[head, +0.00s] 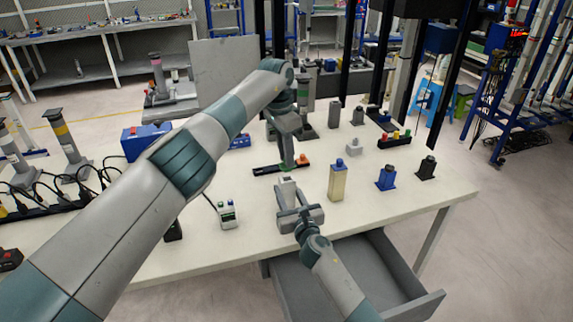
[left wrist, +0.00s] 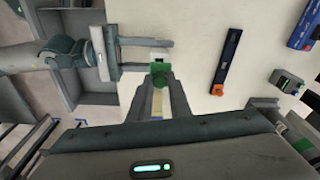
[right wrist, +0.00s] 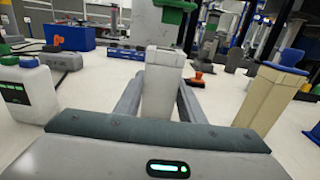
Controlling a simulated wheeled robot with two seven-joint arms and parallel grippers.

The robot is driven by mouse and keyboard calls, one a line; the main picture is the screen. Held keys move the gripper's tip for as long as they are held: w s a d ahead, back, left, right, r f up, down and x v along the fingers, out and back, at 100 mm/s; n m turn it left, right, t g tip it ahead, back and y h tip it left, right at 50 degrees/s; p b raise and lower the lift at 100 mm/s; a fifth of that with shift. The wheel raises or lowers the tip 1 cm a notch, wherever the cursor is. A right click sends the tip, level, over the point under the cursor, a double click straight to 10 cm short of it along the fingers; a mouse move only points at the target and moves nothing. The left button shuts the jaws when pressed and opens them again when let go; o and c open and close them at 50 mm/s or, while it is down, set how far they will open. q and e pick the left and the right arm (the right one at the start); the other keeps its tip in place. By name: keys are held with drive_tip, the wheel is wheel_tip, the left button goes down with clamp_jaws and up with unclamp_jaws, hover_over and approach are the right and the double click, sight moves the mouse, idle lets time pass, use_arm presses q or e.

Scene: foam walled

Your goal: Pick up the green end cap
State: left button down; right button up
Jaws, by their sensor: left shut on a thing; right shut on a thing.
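The green end cap (left wrist: 160,74) is between the fingertips of my left gripper (left wrist: 161,88), which is shut on it. In the head view my left gripper (head: 287,164) points down over the table, just above my right gripper (head: 291,199). My right gripper (right wrist: 160,100) is shut on a pale grey-white block (right wrist: 162,85) that stands upright between its fingers. In the right wrist view the green cap (right wrist: 176,4) shows above the block at the top edge, partly cut off.
A beige bottle with a blue top (head: 338,182) stands right of my grippers. A white bottle with a green cap (head: 228,214) stands at left. A dark rail with an orange piece (left wrist: 227,62) lies behind. An open drawer (head: 345,275) juts out below the table front.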

use_arm(q)
drive_tip(key=shift+r, duration=2.8)
use_arm(e)
drive_tip(key=o, duration=1.2)
drive_tip(key=shift+s, duration=0.1)
drive_tip(key=v, duration=1.1)
drive_tip(key=shift+s+d, duration=0.15)
drive_tip(key=shift+s, duration=0.2)
